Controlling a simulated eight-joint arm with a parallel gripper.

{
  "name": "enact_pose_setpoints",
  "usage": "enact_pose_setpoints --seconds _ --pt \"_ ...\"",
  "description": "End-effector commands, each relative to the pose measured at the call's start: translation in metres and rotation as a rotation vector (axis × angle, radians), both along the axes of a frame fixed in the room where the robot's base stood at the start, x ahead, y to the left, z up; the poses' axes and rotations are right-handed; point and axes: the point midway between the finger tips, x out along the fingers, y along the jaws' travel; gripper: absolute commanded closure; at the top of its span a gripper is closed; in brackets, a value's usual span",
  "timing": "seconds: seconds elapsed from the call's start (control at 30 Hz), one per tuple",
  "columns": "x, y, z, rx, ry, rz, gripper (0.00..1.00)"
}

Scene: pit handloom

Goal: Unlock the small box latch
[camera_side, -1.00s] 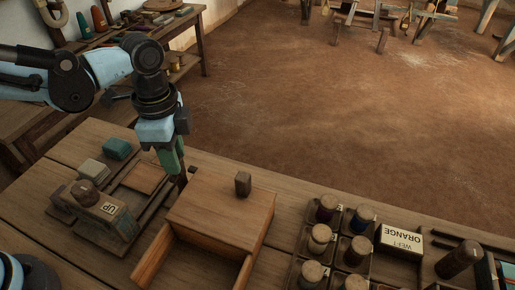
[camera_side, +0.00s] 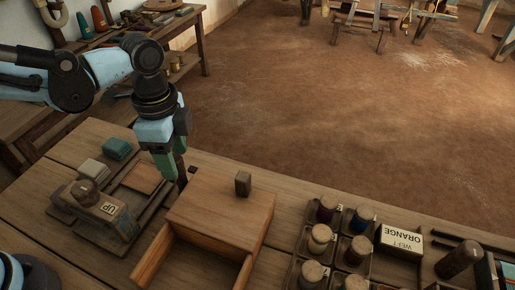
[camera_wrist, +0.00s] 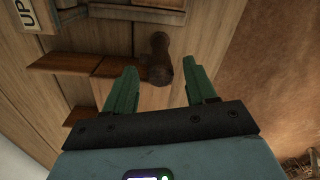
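The small wooden box (camera_side: 222,205) stands on the table, with a small upright wooden block (camera_side: 243,184) on top and an open compartment at its front. A small dark peg-like piece (camera_side: 192,171), possibly the latch, is at its back left corner. My gripper (camera_side: 176,176) points down just left of that piece, behind the box. In the wrist view, my gripper (camera_wrist: 160,68) has its green fingers spread. A dark brown round peg (camera_wrist: 160,58) lies between and just beyond the fingertips, with no clear contact. I cannot tell how the latch is set.
Left of the box are a block marked UP (camera_side: 112,209) and a green block (camera_side: 117,148). Open floor lies behind the table.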

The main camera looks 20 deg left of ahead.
Motion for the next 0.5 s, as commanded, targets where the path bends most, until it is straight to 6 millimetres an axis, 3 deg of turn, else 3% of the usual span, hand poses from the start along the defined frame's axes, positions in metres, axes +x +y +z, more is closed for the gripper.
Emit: enact_pose_setpoints --seconds 0.27,0.5 --pt "0.0 0.0 0.006 -0.001 0.0 0.001 0.44" --pt "0.0 0.0 0.039 0.0 0.0 0.001 0.44"
